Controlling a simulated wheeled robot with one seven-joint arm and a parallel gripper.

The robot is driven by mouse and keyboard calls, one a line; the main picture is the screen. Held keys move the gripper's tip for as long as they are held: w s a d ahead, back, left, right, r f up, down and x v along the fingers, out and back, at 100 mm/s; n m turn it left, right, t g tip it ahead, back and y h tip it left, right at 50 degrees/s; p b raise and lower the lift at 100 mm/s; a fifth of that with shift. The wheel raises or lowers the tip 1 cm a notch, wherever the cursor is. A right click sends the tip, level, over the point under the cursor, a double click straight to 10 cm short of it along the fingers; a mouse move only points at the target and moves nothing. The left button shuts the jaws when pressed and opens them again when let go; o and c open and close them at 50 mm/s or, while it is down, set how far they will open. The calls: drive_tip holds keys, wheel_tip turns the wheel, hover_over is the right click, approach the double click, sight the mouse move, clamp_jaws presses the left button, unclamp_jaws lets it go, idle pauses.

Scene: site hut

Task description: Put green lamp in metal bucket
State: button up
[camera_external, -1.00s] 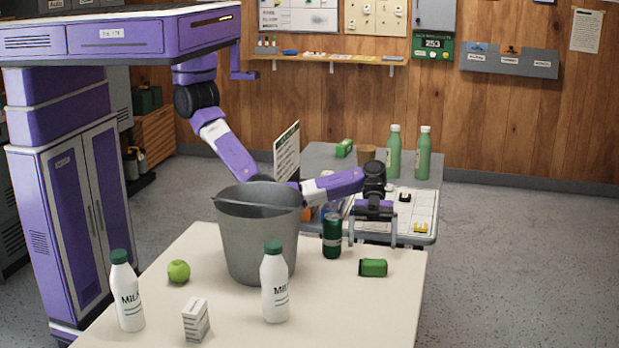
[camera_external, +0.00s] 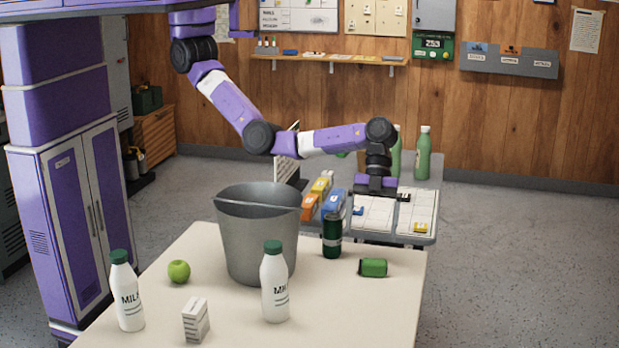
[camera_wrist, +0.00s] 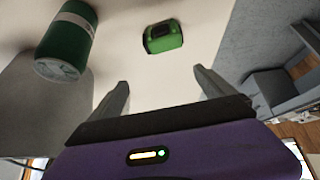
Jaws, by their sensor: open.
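The green lamp (camera_external: 373,267), a small green block-like thing with a dark end, lies on the cream table right of the dark green can. It also shows in the wrist view (camera_wrist: 163,37), ahead of the fingers and roughly between their lines. The metal bucket (camera_external: 255,240) stands upright on the table, left of the can; its inside bottom is hidden. My gripper (camera_external: 376,190) is above and behind the lamp in the external view, pointing down. In the wrist view its fingers (camera_wrist: 160,80) are apart with nothing between them.
The dark green can (camera_external: 332,236) stands between bucket and lamp. Two milk bottles (camera_external: 275,285) (camera_external: 127,295), a green apple (camera_external: 178,271) and a small white carton (camera_external: 196,320) are on the table (camera_external: 350,310). Behind, a grey table holds trays (camera_external: 418,210) and green bottles (camera_external: 423,155).

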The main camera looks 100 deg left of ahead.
sight(373, 261)
drive_tip(key=f, duration=0.3)
drive_tip(key=w+d+f+y+b, duration=0.1)
drive_tip(key=f, duration=0.2)
drive_tip(key=f+n+y, duration=0.1)
drive_tip(key=f, duration=0.2)
drive_tip(key=shift+w+d+f+t, duration=0.2)
drive_tip(key=shift+d+f+t, duration=0.1)
drive_tip(key=c, duration=0.7)
